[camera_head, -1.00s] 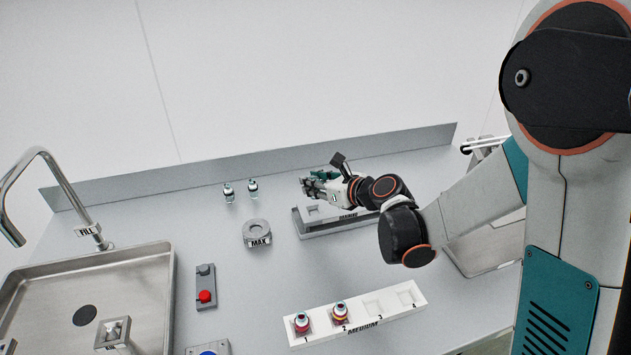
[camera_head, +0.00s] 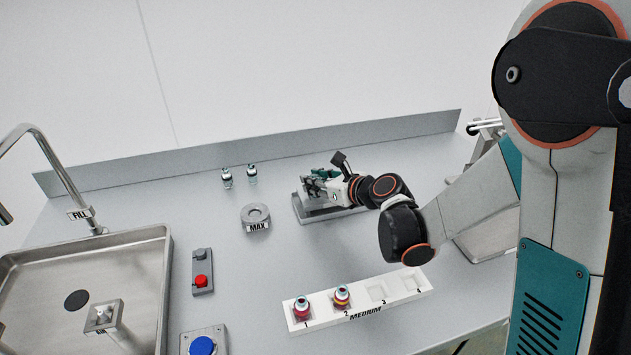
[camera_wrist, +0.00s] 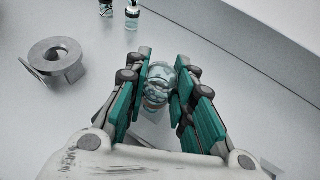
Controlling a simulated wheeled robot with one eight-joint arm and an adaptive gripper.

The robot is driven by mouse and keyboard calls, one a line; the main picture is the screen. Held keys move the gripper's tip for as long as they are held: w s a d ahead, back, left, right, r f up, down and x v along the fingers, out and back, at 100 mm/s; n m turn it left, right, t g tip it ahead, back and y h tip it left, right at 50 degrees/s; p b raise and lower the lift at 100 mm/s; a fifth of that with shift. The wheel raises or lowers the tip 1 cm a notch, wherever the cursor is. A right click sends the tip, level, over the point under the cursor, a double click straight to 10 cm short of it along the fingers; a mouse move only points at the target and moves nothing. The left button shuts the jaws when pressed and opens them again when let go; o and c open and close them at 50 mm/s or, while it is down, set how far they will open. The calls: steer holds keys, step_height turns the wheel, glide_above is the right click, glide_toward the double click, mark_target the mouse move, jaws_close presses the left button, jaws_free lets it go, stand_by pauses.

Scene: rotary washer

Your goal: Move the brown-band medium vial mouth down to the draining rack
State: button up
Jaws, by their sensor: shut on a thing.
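My gripper (camera_head: 313,186) is over the grey draining rack (camera_head: 300,211) near the back of the counter. In the wrist view my gripper (camera_wrist: 160,85) is shut on a clear glass vial (camera_wrist: 158,84), which sits between the two green finger pads. I cannot tell whether the vial touches the rack.
The white medium rack (camera_head: 400,289) holds two vials (camera_head: 302,308) in slots 1 and 2. Two vials (camera_head: 252,174) stand at the back, left of my gripper. A round MAX fixture (camera_head: 256,218), a red-button box (camera_head: 203,272) and a sink (camera_head: 150,255) lie further left.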

steer(key=shift+r, duration=0.4)
steer(key=shift+f+b, duration=0.3)
steer(key=shift+f, duration=0.55)
stand_by(1.9)
steer(key=o, duration=1.2)
steer(key=shift+o, duration=0.2)
steer(key=p+v, duration=0.1)
steer(key=v, duration=0.6)
stand_by(1.3)
steer(key=shift+r, duration=0.1)
